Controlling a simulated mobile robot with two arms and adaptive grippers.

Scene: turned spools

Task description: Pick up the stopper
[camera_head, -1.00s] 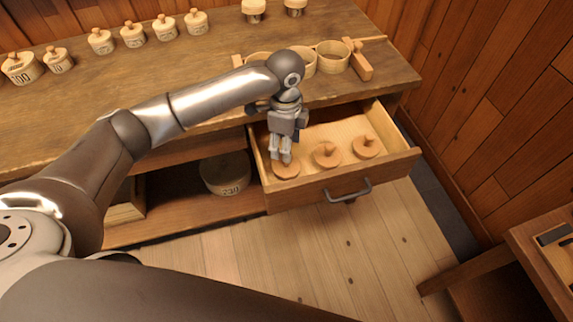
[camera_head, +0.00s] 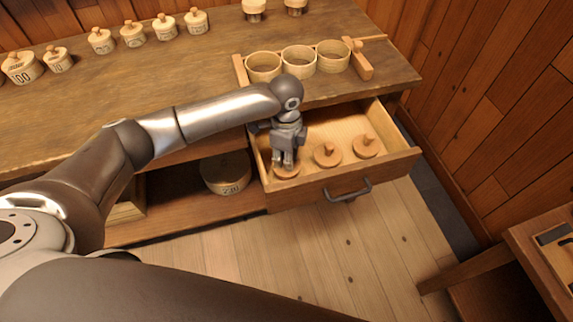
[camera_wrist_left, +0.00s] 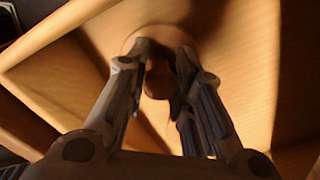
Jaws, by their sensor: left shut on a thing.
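Three round wooden stoppers with knobs are in the open drawer (camera_head: 310,196): a left one (camera_head: 287,173), a middle one (camera_head: 327,155) and a right one (camera_head: 366,146). My left gripper (camera_head: 284,163) is over the left stopper, fingers pointing down. In the left wrist view, the gripper (camera_wrist_left: 163,70) is shut on the knob of that stopper (camera_wrist_left: 157,80), one finger on each side. The fingers hide part of the stopper. It is at the drawer floor; I cannot tell any gap beneath it. My right gripper is not in view.
Three open round cups (camera_head: 299,60) stand in a wooden rack on the worktop behind the drawer. Several lidded, numbered pots (camera_head: 102,41) stand at the back left. A larger pot (camera_head: 226,173) is on the shelf left of the drawer. The drawer handle (camera_head: 348,191) juts forward.

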